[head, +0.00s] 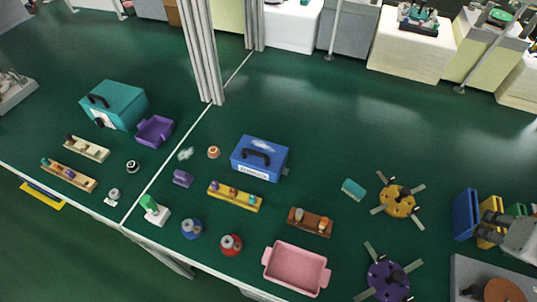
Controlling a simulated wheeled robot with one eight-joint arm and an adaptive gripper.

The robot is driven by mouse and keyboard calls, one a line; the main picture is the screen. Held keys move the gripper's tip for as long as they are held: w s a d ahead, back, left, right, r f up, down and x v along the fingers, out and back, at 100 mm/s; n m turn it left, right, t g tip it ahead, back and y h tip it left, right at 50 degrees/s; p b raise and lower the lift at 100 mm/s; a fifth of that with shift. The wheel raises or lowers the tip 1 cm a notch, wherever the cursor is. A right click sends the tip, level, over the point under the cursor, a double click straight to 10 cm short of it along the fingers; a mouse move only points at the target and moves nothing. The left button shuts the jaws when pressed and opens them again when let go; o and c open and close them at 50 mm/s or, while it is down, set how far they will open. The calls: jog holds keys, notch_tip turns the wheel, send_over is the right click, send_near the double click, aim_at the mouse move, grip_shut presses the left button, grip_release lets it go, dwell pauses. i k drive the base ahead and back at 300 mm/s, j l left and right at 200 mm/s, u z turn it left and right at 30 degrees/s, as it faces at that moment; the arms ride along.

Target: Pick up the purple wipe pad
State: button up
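The purple wipe pad (182,178) is a small purple block lying on the green table, left of the middle in the head view. It sits right of the white line on the table, near a small orange-and-white round item (213,152). My gripper (486,227) is at the far right edge, in front of the bins, far from the pad. Its two dark fingers point left and look spread, with nothing seen between them. Part of my arm is cut off by the frame edge.
A blue toolbox (259,157) and a yellow rack (235,196) stand right of the pad. A purple tray (154,130) and teal toolbox (112,104) stand to its left. A pink tray (296,268) and purple disc (388,281) are at the front.

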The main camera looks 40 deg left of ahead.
aim_at(181, 178)
jog(key=u, duration=2.4)
jog(key=i+j+u, duration=0.15)
jog(key=j, duration=0.25)
jog(key=i+j+u, duration=0.4)
jog(key=i+j, duration=0.15)
jog(key=i, duration=0.2)
